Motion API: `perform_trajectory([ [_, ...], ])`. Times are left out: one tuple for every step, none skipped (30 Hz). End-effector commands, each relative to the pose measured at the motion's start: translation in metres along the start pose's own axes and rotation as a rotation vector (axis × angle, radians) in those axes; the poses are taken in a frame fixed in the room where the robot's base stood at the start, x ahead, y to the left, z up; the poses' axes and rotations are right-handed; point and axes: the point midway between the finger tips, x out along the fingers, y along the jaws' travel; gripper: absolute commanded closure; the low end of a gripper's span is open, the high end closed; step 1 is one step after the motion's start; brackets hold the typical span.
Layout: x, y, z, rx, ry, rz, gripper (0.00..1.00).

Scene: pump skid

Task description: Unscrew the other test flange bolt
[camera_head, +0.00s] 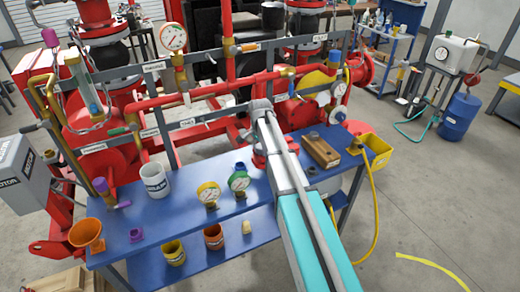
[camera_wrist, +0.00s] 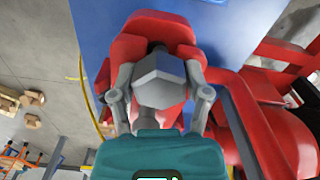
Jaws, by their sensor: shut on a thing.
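In the wrist view a large grey hex bolt head (camera_wrist: 160,80) sits between the two grey fingers of my gripper (camera_wrist: 160,98). The fingers are closed against its sides. Behind it is the red test flange (camera_wrist: 150,28), beside the blue bench top. In the head view my gripper (camera_head: 262,108) is at the back edge of the bench, by the red pipework. My arm covers most of the flange there, and the bolt cannot be made out. I cannot tell how far the bolt is threaded in. A second bolt is not clearly visible.
Red pipes and a gauge (camera_head: 173,38) crowd the back. Floor at right is mostly open.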

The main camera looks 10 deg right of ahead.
Motion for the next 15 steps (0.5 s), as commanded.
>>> perform_trajectory([
  [0.0001,-0.0003,-0.0004,-0.034,0.001,-0.001,0.87],
  [0.0001,-0.0003,-0.0005,-0.057,0.001,-0.001,0.87],
  [0.0001,-0.0003,-0.0005,-0.088,0.001,-0.001,0.87],
  [0.0001,-0.0003,-0.0005,-0.110,0.001,-0.001,0.87],
  [0.0001,-0.0003,-0.0005,-0.133,0.001,-0.001,0.87],
  [0.0001,-0.0004,-0.0005,-0.163,0.001,-0.001,0.87],
  [0.0001,-0.0004,-0.0005,-0.187,0.001,-0.001,0.87],
  [0.0001,-0.0004,-0.0005,-0.209,0.001,-0.001,0.87],
  [0.0001,-0.0004,-0.0005,-0.239,0.001,-0.001,0.87],
  [0.0001,-0.0005,-0.0005,-0.262,0.001,-0.001,0.87],
  [0.0001,-0.0005,-0.0005,-0.285,0.001,-0.001,0.87],
  [0.0001,-0.0006,-0.0005,-0.315,0.001,-0.001,0.87],
  [0.0001,-0.0006,-0.0005,-0.337,0.001,-0.001,0.87],
  [0.0001,-0.0007,-0.0004,-0.357,0.001,-0.002,0.87],
  [0.0001,-0.0007,-0.0004,-0.381,0.001,-0.002,0.87],
])
